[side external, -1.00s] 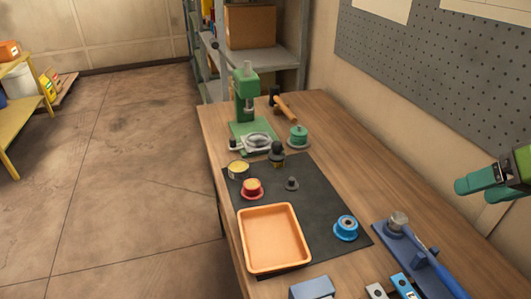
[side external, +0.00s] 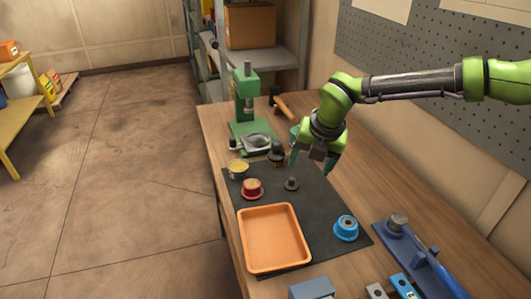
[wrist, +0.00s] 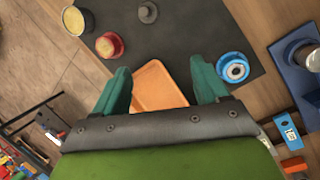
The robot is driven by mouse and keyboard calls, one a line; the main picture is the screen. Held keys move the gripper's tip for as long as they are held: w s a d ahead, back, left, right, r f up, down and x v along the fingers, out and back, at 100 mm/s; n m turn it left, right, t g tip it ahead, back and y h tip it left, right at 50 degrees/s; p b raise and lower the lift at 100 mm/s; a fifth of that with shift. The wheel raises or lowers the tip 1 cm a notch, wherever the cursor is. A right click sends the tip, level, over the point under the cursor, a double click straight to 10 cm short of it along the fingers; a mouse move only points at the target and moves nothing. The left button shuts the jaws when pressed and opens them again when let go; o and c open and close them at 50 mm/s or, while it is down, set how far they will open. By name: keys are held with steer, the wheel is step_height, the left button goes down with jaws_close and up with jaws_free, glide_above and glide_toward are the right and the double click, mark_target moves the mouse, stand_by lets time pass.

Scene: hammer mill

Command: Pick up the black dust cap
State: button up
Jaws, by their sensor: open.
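A small dark flanged cap (side external: 291,184) with a raised knob stands on the black mat in the side view, and it shows at the top edge of the wrist view (wrist: 148,12). A larger black, knobbed piece (side external: 277,154) stands farther back near the mat's far edge; I cannot tell for certain which is the dust cap. My gripper (side external: 310,168) is open and empty, fingers pointing down, above and slightly right of the small dark cap. In the wrist view my fingers (wrist: 160,66) are spread with the tray visible between them.
An empty orange tray (side external: 243,243), a red cap (side external: 252,188), a yellow-topped cap (side external: 237,168) and a blue ring-shaped cap (side external: 346,229) are on the mat (side external: 318,218). A green press (side external: 246,95) stands behind; a blue fixture (side external: 420,265) is at right.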

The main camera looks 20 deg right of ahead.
step_height(320, 180, up, 2)
steer(key=w+n, duration=0.3)
steer(key=n, duration=0.1)
steer(key=n+t, duration=0.1)
steer(key=n, duration=0.2)
glide_toward(293, 181)
steer(key=x, duration=0.9)
steer(key=shift+w+f, duration=0.15)
steer(key=shift+f, duration=0.15)
